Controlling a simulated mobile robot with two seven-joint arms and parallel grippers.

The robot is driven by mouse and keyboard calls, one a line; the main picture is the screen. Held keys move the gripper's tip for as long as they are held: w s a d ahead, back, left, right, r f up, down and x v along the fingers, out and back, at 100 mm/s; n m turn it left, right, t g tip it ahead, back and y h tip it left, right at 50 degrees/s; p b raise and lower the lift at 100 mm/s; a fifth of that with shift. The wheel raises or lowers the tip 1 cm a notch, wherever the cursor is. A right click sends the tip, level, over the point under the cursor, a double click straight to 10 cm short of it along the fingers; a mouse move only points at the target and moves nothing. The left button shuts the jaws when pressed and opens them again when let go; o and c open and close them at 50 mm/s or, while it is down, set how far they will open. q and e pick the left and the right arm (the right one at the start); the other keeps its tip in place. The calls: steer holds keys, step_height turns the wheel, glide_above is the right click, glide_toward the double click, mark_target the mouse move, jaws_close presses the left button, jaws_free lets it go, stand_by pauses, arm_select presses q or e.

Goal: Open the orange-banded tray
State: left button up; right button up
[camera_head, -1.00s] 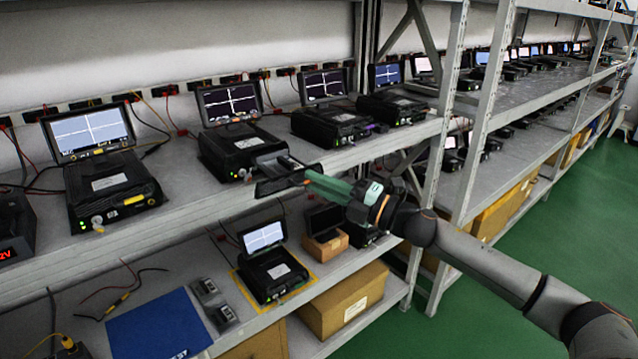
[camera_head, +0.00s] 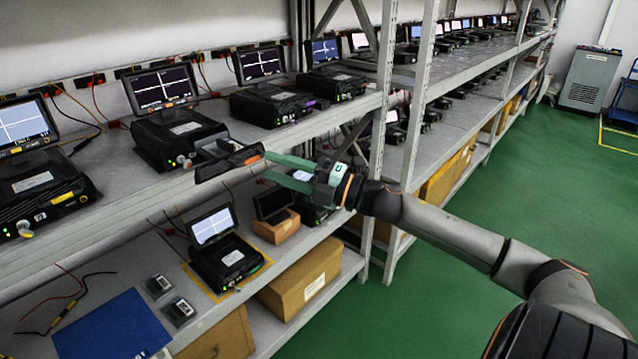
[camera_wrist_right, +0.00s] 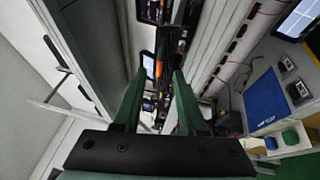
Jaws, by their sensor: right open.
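The orange-banded tray (camera_head: 218,168) sticks out from the front of a black tester (camera_head: 178,137) on the upper shelf, past the shelf edge. Its orange band (camera_head: 246,156) is at the outer end. The band also shows as a small orange patch (camera_wrist_right: 159,68) between the fingers in the right wrist view. My right gripper (camera_head: 267,167) has green fingers and is open, just off the tray's outer end; any contact is hard to judge. It also shows in the right wrist view (camera_wrist_right: 160,78). My left gripper is not in view.
More black testers with raised screens line the upper shelf (camera_head: 100,215). The lower shelf holds a blue mat (camera_head: 118,325), a tester (camera_head: 225,260) and cardboard boxes (camera_head: 300,282). A rack upright (camera_head: 382,130) stands behind my right arm. The green floor (camera_head: 540,190) at right is open.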

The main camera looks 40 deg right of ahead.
steer(key=v, duration=0.8)
steer(key=shift+s+d, duration=0.15)
steer(key=shift+s, duration=0.15)
steer(key=shift+f, duration=0.1)
steer(key=s+a+f+m+g+h+p, duration=0.15)
steer(key=f+m+h, duration=0.25)
steer(key=f+m, duration=0.55)
steer(key=s+a+f+m+h+b, duration=0.1)
steer(key=s+f+m+h, duration=0.3)
steer(key=f, duration=1)
steer(key=s+a+f+m+g, duration=0.3)
steer(key=a+f, duration=0.4)
steer(key=a, duration=0.3)
steer(key=s+a+f+m+g+y+p, duration=0.1)
steer(key=s+a+f+m+g, duration=0.3)
steer(key=s+a+f, duration=0.3)
steer(key=a+f+m, duration=0.1)
steer(key=a, duration=0.3)
steer(key=shift+m, duration=0.35)
